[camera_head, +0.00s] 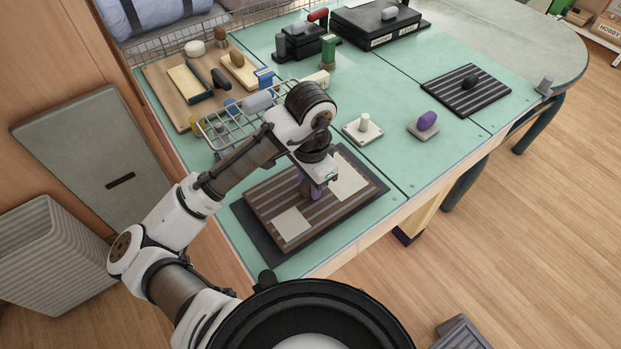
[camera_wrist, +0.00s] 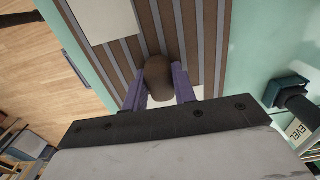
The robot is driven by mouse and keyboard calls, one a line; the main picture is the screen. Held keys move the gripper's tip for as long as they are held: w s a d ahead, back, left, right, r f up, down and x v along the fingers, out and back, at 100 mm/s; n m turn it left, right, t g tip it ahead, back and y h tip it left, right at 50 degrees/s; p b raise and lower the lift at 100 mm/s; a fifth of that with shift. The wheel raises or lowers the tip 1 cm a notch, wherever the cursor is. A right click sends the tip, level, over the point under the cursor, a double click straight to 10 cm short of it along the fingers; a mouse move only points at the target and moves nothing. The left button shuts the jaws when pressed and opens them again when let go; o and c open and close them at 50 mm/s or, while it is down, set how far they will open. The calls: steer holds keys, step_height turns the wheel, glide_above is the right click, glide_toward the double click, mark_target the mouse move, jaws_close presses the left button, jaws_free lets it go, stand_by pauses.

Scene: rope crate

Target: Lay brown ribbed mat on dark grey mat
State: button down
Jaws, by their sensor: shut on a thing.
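The brown ribbed mat (camera_head: 328,215) has grey stripes, two pale square patches and a knob. It is over the dark grey mat (camera_head: 257,228) at the front of the green table, with a dark border showing around it. I cannot tell whether the two mats touch. My gripper (camera_head: 312,188) points down at the middle of the brown mat. In the wrist view, the purple fingers of my gripper (camera_wrist: 160,86) are shut on the brown knob (camera_wrist: 158,72) of the brown ribbed mat (camera_wrist: 200,35). My wrist hides part of the mat in the head view.
A wire rack (camera_head: 222,130) stands behind my arm, near a wooden board (camera_head: 165,85) with tools. A white plate with a peg (camera_head: 362,130) and a purple-knobbed block (camera_head: 425,124) are to the right. A black ribbed mat (camera_head: 466,90) lies farther right. Clear green table lies between them.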

steer(key=shift+f+b, duration=0.4)
steer(key=shift+f, duration=0.25)
stand_by(0.5)
steer(key=c, duration=1.1)
jaws_free()
steer(key=shift+o, duration=0.2)
step_height(320, 180, up, 14)
